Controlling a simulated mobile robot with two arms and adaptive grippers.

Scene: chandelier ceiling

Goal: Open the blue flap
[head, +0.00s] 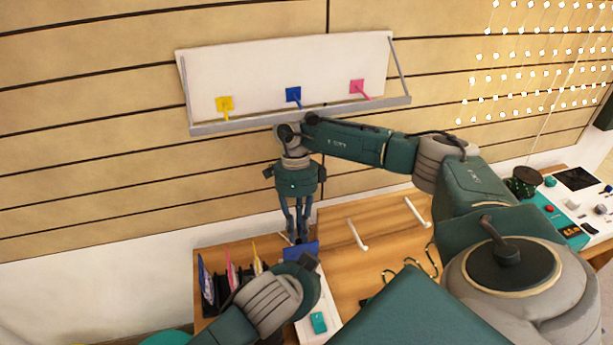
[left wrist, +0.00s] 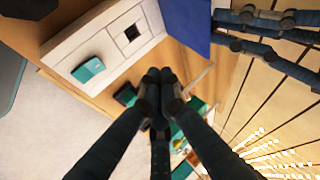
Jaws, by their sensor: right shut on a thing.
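The blue flap (head: 300,252) stands raised from a white box (head: 332,300) on the table. In the left wrist view the blue flap (left wrist: 188,22) is a flat panel tilted up beside the white box (left wrist: 88,52). My right gripper (head: 299,240) points down and is shut on the flap's edge; its fingers also show in the left wrist view (left wrist: 216,28). My left gripper (left wrist: 160,76) has its fingertips together with nothing visible between them, near the box. In the head view it is hidden behind its own wrist.
A teal block (head: 319,322) is on the box, which also has a dark square opening (left wrist: 132,33). A rack of colourful upright items (head: 228,272) stands left. White handles (head: 357,234) and a control panel (head: 580,205) are right. A white wall shelf (head: 290,75) hangs above.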

